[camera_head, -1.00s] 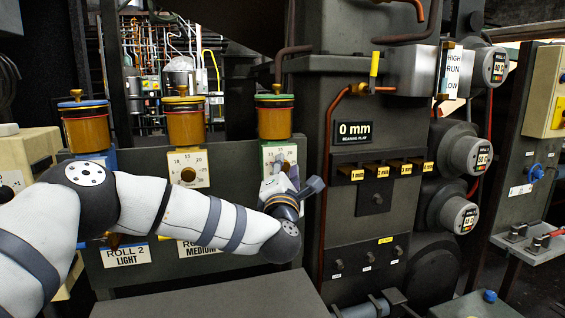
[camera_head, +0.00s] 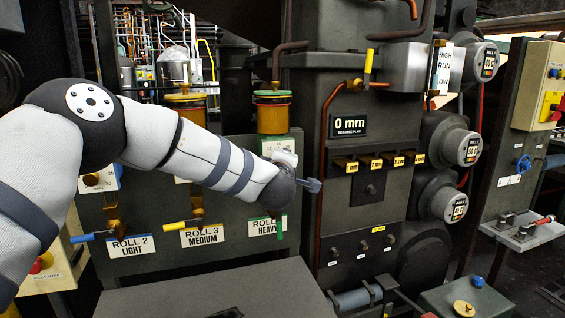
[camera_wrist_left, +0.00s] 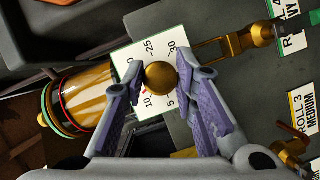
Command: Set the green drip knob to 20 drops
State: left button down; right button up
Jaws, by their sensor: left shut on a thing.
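The green-rimmed oiler (camera_head: 272,113) is the rightmost of the drip oilers in the head view. Its white dial plate (camera_head: 279,144) is mostly hidden behind my left gripper (camera_head: 287,160). In the left wrist view, the round brass knob (camera_wrist_left: 161,77) sits between the purple finger pads of my left gripper (camera_wrist_left: 160,80), which is shut on it. The green-rimmed oiler (camera_wrist_left: 85,100) lies left of the knob there. My right gripper is not in view.
The yellow-rimmed oiler (camera_head: 186,106) stands left of the green one, partly behind my arm. A ROLL 3 MEDIUM label (camera_head: 202,234) and red pipe (camera_head: 322,150) are near. A dark flat surface (camera_head: 215,296) lies below.

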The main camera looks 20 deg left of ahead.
pick_arm(q)
jog(key=shift+w+d+m+g+y+b, duration=0.1)
jog(key=shift+m+g+y+b, duration=0.7)
jog(key=shift+m, duration=1.6)
jog(key=shift+m+g+y+b, duration=0.15)
jog(key=shift+m+g+y, duration=1.15)
jog(key=shift+m, duration=1.1)
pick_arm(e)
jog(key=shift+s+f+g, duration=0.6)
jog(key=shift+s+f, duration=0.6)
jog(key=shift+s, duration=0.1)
pick_arm(q)
jog(key=shift+r+g, duration=0.1)
jog(key=shift+g, duration=0.2)
jog(key=c, duration=1.3)
grip_release()
jog(key=v, duration=1.2)
jog(key=shift+r, duration=0.1)
